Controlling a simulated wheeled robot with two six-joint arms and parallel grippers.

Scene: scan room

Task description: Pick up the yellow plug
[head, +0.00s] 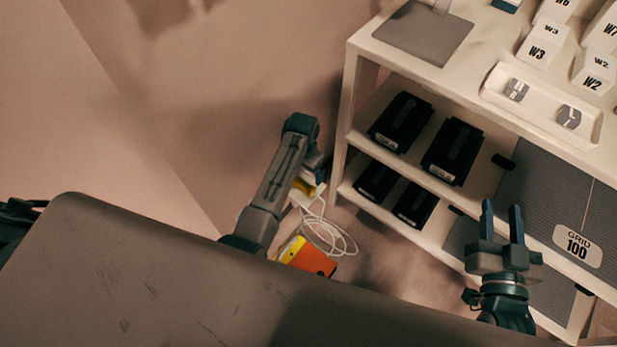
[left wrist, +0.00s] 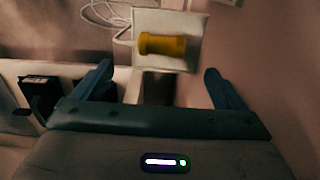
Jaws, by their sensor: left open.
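The yellow plug (left wrist: 162,44) sits against a white plate (left wrist: 190,30) in the left wrist view, with a white cable at its left end. In the head view a small part of the plug (head: 304,186) shows beside my left arm. My left gripper (left wrist: 158,68) is open; its two fingers stand apart to the left and right of the plug's line, with the plug beyond the tips and nothing held. In the head view my left arm largely hides its fingers. My right gripper (head: 502,207) is open and empty, pointing up in front of the shelf.
A coiled white cable (head: 330,236) and an orange and yellow device (head: 308,258) lie low beside the arm. A white shelf unit (head: 352,95) with several black cases (head: 452,150) stands right. A grey-brown surface (head: 150,285) fills the lower left. Bare wall lies left.

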